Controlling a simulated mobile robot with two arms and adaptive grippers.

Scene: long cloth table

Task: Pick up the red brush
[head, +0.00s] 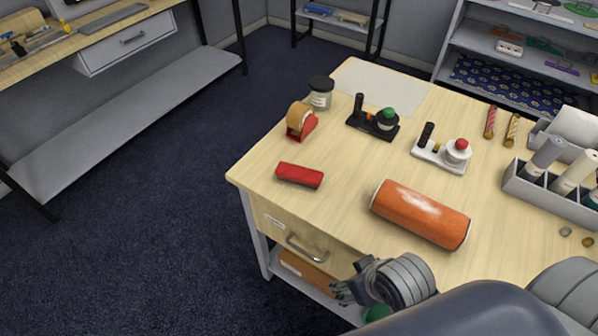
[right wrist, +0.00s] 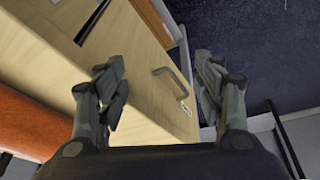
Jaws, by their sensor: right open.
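The red brush (head: 299,175), a small red block with a darker lower side, lies on the wooden table (head: 345,165) near its left front edge. My right gripper (head: 346,291) is in front of the drawer side of the table, to the right of the brush in the picture and nearer to me, apart from it. In the right wrist view its two fingers (right wrist: 160,72) are spread with nothing between them, in front of the drawer handle (right wrist: 172,82). I cannot make out the brush for sure in that view. My left gripper is not in view.
A large orange roll (head: 420,214) lies right of the brush. A tape dispenser (head: 301,121), a lidded jar (head: 321,94), and black (head: 373,122) and white (head: 442,154) stamp-like devices stand behind. A grey organizer (head: 552,196) is at right. Tabletop around the brush is clear.

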